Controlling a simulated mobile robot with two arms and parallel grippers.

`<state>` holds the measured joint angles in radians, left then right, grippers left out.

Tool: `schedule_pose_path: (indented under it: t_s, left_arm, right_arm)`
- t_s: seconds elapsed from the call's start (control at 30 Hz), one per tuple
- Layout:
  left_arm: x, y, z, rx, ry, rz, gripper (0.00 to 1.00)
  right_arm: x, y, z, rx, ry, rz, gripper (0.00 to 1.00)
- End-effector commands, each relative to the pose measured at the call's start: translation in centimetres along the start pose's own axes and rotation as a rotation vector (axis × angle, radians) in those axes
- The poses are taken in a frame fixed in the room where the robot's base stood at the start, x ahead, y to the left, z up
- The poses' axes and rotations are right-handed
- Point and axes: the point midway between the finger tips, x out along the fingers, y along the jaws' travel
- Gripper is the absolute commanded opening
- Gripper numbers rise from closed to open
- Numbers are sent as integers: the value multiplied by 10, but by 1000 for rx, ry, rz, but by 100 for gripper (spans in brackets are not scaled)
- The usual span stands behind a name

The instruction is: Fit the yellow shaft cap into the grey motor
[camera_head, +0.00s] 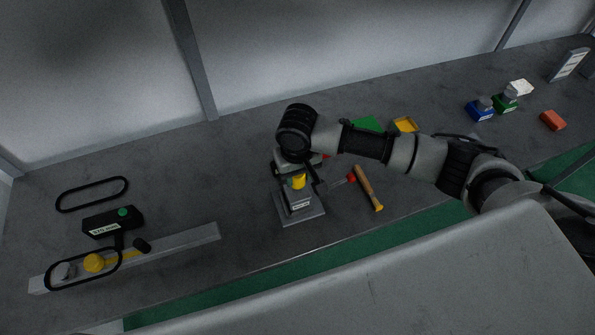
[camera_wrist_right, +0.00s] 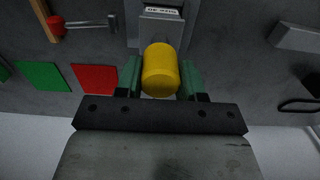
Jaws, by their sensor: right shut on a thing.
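The yellow shaft cap (camera_head: 299,182) is a short cylinder between the fingers of my right gripper (camera_head: 301,180). In the right wrist view the cap (camera_wrist_right: 161,72) sits between two green finger pads, and the gripper (camera_wrist_right: 163,80) is shut on it. The grey motor (camera_head: 299,204) is a block with a white label. It shows just past the cap in the right wrist view (camera_wrist_right: 160,29). The cap is over or at the motor's top; I cannot tell whether they touch, as the cap and gripper hide that spot. My left gripper is not in view.
A grey base plate (camera_head: 313,217) lies under the motor. A wooden-handled hammer (camera_head: 367,186) lies just right of it. Green (camera_head: 367,123) and yellow (camera_head: 405,124) squares lie behind my arm. A grey rail (camera_head: 190,240) and black box (camera_head: 112,222) are at left. Bench between rail and motor is clear.

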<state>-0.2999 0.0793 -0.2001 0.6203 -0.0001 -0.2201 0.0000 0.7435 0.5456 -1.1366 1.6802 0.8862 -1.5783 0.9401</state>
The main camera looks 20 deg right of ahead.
Motion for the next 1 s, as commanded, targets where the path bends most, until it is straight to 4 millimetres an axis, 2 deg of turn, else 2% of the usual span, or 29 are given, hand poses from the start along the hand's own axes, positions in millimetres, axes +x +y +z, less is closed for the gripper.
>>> schedule_pose_path:
  t_s: [1.0]
  left_arm:
    - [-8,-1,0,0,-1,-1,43]
  right_arm:
    - [0,0,0,0,0,0,17]
